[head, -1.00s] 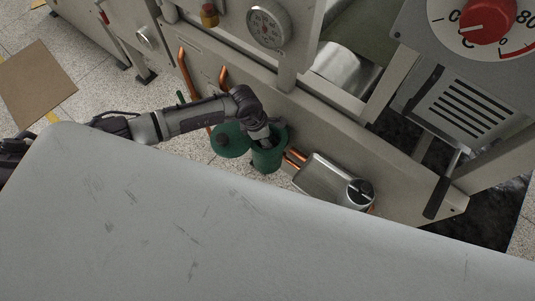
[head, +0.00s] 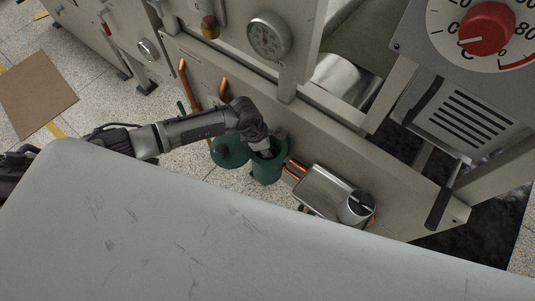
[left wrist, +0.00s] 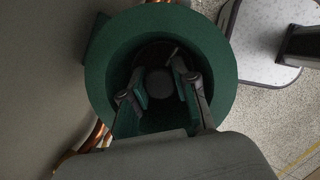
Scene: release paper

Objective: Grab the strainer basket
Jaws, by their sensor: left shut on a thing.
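The green strainer housing (head: 267,173) stands open at the foot of the grey machine. Its round green lid (head: 229,154) is swung to the left of the opening. My left gripper (head: 265,152) reaches down into the housing from above. In the left wrist view, my left gripper (left wrist: 160,84) is inside the green ring of the housing (left wrist: 105,65). Its fingers are shut on a dark round part, seemingly of the strainer basket (left wrist: 160,82), down in the dark interior. Most of the basket is hidden. My right gripper is not in view.
Copper pipes (head: 224,90) run down the machine panel behind the housing. A metal box with a round silver cap (head: 356,207) sits close on the right. A brown board (head: 38,92) lies on the speckled floor at the far left.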

